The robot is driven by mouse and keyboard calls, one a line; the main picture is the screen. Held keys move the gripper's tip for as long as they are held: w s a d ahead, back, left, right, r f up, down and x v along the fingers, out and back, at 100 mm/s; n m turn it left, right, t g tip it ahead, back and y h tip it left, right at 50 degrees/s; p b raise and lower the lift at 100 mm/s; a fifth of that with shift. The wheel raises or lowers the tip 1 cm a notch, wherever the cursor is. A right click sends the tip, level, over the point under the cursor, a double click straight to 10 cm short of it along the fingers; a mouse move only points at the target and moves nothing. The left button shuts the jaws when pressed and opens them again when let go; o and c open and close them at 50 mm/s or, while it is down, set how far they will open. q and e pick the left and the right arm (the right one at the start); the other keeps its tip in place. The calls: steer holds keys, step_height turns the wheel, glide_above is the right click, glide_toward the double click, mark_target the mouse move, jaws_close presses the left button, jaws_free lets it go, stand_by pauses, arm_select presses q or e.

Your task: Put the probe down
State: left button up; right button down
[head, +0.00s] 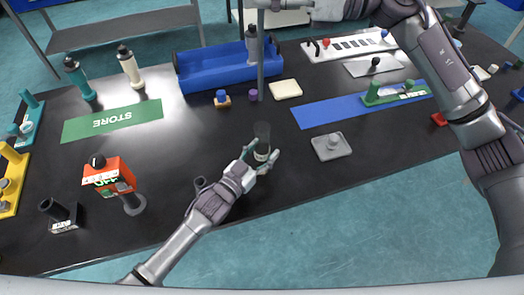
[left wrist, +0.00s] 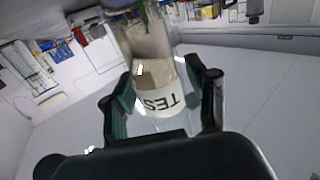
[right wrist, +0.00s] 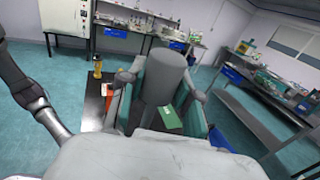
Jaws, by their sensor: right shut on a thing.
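A long grey cylinder, which looks like the probe (right wrist: 167,80), stands between the fingers of my right gripper (right wrist: 160,100) in the right wrist view, and the gripper is shut on it. In the head view it shows as a grey upright rod (head: 260,50) at top centre; the right fingers are not clear there. My left gripper (head: 259,164) is low over the table's middle, its fingers on both sides of a clear cup (head: 262,135). In the left wrist view the cup has a white label reading "TES" (left wrist: 165,102). Whether the fingers press on it is unclear.
A blue rack (head: 215,68) stands behind, a green STORE mat (head: 112,121) at left, and a blue mat (head: 345,108) at right. A grey plate (head: 331,146) and an orange-red device (head: 108,176) flank the left arm.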

arm_select(q)
steer(key=c, duration=0.9)
arm_select(e)
steer(key=shift+w+f+m+t+h, duration=0.1)
steer(key=shift+f+m+t+h, duration=0.1)
steer(key=shift+m+t, duration=0.3)
steer(key=shift+w+f+m+t+h, duration=0.1)
steer(key=shift+m+t+h, duration=0.15)
steer(key=shift+t, duration=0.45)
steer(key=shift+s+d+r+m+t, duration=0.1)
steer(key=shift+s+m+t, duration=0.05)
steer(key=shift+m+t, duration=0.35)
steer(key=shift+s+r+m+t, duration=0.1)
steer(key=shift+m+t, duration=0.15)
steer(key=shift+t, duration=0.35)
step_height(320, 180, down, 24)
steer(key=c, duration=0.7)
jaws_free()
